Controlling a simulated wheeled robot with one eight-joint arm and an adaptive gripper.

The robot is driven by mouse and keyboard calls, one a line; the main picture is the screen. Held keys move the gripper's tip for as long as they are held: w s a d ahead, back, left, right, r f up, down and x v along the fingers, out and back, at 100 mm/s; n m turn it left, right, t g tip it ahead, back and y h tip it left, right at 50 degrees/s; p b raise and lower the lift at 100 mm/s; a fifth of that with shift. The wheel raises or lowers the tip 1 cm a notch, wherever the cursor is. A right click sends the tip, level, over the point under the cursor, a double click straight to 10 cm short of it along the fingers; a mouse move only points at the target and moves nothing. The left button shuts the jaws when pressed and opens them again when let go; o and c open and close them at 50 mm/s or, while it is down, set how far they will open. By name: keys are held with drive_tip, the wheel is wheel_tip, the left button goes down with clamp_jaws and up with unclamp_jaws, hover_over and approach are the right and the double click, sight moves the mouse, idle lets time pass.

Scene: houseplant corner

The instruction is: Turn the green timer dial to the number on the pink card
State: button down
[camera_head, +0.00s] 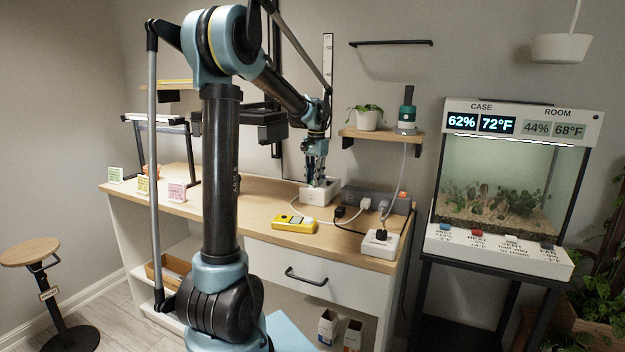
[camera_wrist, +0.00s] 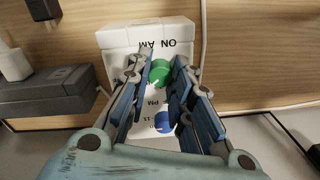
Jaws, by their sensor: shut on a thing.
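The white timer box (camera_head: 321,193) stands at the back of the wooden desk, below my gripper (camera_head: 316,176). In the wrist view the box (camera_wrist: 140,33) carries a green dial (camera_wrist: 159,75) with a pale pointer mark and a blue dial (camera_wrist: 163,121). My gripper (camera_wrist: 163,72) has its fingers on both sides of the green dial, shut on it.
A yellow device (camera_head: 294,224), a white plug box (camera_head: 380,244) and a grey power strip (camera_head: 386,200) with cables lie right of and in front of the timer. A yellow card (camera_head: 144,184) and a green card (camera_head: 115,175) stand left of the pink one. A shelf (camera_head: 380,136) is above.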

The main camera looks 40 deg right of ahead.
drive_tip(key=shift+w+n, duration=0.1)
drive_tip(key=shift+n, duration=0.5)
drive_tip(key=c, duration=1.4)
unclamp_jaws()
drive_tip(key=shift+r, duration=0.1)
wheel_tip(320, 180, up, 12)
drive_tip(key=shift+s, duration=0.2)
drive_tip(key=shift+d, duration=0.1)
